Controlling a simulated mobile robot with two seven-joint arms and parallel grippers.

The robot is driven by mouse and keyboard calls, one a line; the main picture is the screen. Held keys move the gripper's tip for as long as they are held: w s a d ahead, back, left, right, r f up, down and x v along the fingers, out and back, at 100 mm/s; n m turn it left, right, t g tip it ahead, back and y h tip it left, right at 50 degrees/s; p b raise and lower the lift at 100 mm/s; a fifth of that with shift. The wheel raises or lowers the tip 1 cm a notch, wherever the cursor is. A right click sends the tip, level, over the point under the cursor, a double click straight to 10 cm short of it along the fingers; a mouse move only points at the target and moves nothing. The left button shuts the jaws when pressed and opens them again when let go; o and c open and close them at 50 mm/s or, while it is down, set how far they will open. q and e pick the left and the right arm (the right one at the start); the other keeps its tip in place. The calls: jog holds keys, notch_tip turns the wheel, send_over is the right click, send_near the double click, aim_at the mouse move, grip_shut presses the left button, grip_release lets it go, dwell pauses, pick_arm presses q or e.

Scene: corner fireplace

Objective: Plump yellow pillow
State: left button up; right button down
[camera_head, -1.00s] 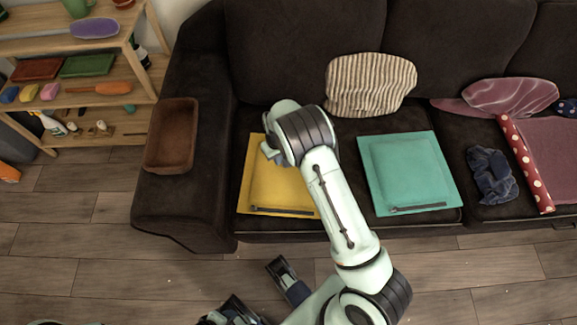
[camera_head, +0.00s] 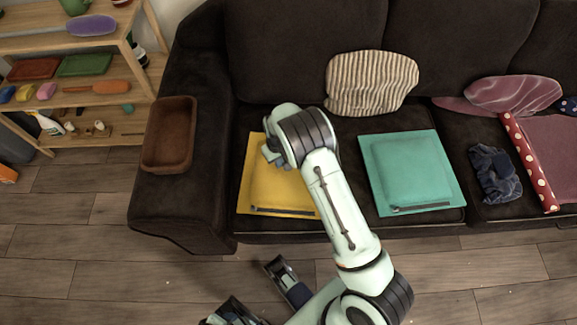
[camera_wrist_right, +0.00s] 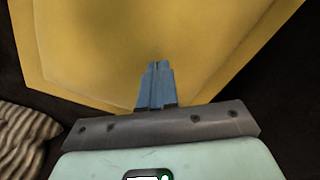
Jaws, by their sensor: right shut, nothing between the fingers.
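The yellow pillow (camera_head: 282,190) lies flat on the left seat of the dark couch, with a dark zipper along its front edge. My right arm covers its right and upper part in the head view. My right gripper (camera_head: 270,155) is over the pillow's upper part. In the right wrist view, the pillow (camera_wrist_right: 150,35) fills most of the upper picture. The closed fingers (camera_wrist_right: 158,65) point at it with nothing between them. I cannot tell whether the tips touch the fabric.
A teal pillow (camera_head: 412,172) lies to the right and a striped pillow (camera_head: 371,83) leans behind. A brown tray (camera_head: 169,134) rests on the couch arm. A crumpled blue cloth (camera_head: 495,173) lies farther right. A wooden shelf (camera_head: 130,60) stands at left. Floor in front is open.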

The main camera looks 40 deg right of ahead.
jog(key=shift+s+d+r+p, duration=0.8)
jog(key=shift+s+d+p, duration=0.05)
jog(key=shift+s+d, duration=0.15)
pick_arm(q)
jog(key=shift+r+p, duration=0.3)
jog(key=shift+r, duration=0.25)
pick_arm(e)
jog(key=shift+s+d+r, duration=0.25)
jog(key=shift+s+r, duration=0.05)
jog(key=shift+r, duration=0.05)
jog(key=shift+f, duration=0.15)
jog(key=shift+f+b, duration=1)
jog(key=shift+f, duration=0.3)
pick_arm(q)
notch_tip(320, 180, down, 2)
jog(key=shift+s+f, duration=0.1)
jog(key=shift+f, duration=0.05)
pick_arm(e)
jog(key=shift+r, duration=0.1)
jog(key=shift+s+d+r+p, duration=0.85)
jog(key=shift+s+d+r, duration=0.35)
jog(key=shift+s+d, duration=0.1)
pick_arm(q)
notch_tip(320, 180, up, 2)
pick_arm(e)
jog(key=shift+a, duration=0.1)
